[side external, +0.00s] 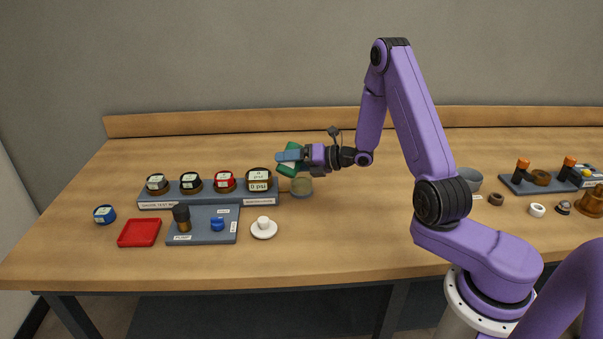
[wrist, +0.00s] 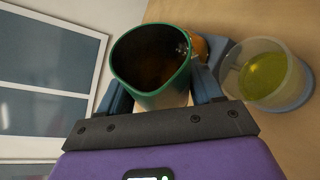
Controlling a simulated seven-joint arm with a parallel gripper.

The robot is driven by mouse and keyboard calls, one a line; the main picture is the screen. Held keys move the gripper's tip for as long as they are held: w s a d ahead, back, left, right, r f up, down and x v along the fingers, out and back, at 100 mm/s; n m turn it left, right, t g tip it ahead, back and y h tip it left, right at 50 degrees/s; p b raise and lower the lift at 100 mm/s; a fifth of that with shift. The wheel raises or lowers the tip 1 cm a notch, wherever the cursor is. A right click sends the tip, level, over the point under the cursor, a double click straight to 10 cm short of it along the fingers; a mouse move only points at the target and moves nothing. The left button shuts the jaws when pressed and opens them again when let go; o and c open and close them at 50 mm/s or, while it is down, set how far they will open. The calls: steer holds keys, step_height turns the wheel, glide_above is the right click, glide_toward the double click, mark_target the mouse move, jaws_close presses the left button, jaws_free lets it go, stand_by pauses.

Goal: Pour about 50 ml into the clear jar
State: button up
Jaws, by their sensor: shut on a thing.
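My gripper (side external: 291,157) is shut on a green-rimmed cup (side external: 292,146), which it holds tilted in the air above the clear jar. In the wrist view the cup (wrist: 150,96) sits between my two fingers, its green rim open to the camera and its inside dark and brownish. The clear jar (side external: 301,190) stands on the table just below the cup, right of the gauge rack. In the wrist view the jar (wrist: 292,98) is at the right, apart from the cup, with yellow-green liquid in it. No falling stream can be made out.
A gauge rack (side external: 160,204) with several round gauges stands left of the jar. A grey bowl (side external: 468,180) stands right. The table's middle is clear.

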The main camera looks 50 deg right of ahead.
mark_target(295, 170)
stand_by(0.7)
steer(key=shift+r, duration=0.15)
steer(key=shift+n+h, duration=0.4)
steer(key=shift+a+f+n+h, duration=0.15)
steer(key=shift+f+n+h, duration=0.15)
steer(key=shift+f+n, duration=0.15)
steer(key=shift+a+f+n+h, duration=0.3)
steer(key=shift+a+n+h, duration=0.15)
steer(key=shift+n, duration=0.2)
steer(key=shift+s+a, duration=0.1)
steer(key=shift+a, duration=0.05)
steer(key=shift+a+f+n+h, duration=0.25)
steer(key=shift+a+f+n, duration=0.05)
steer(key=shift+a+n, duration=0.2)
steer(key=shift+s+a+f+n+h, duration=0.1)
steer(key=shift+a+f+n+h, duration=0.2)
steer(key=shift+f, duration=0.3)
steer(key=shift+s+a+f+n+h, duration=0.1)
steer(key=shift+a+f+n+h, duration=0.1)
steer(key=shift+f+n+h, duration=0.3)
steer(key=shift+a+r+n+h, duration=0.3)
steer(key=shift+a+r+n, duration=0.1)
steer(key=shift+n, duration=0.2)
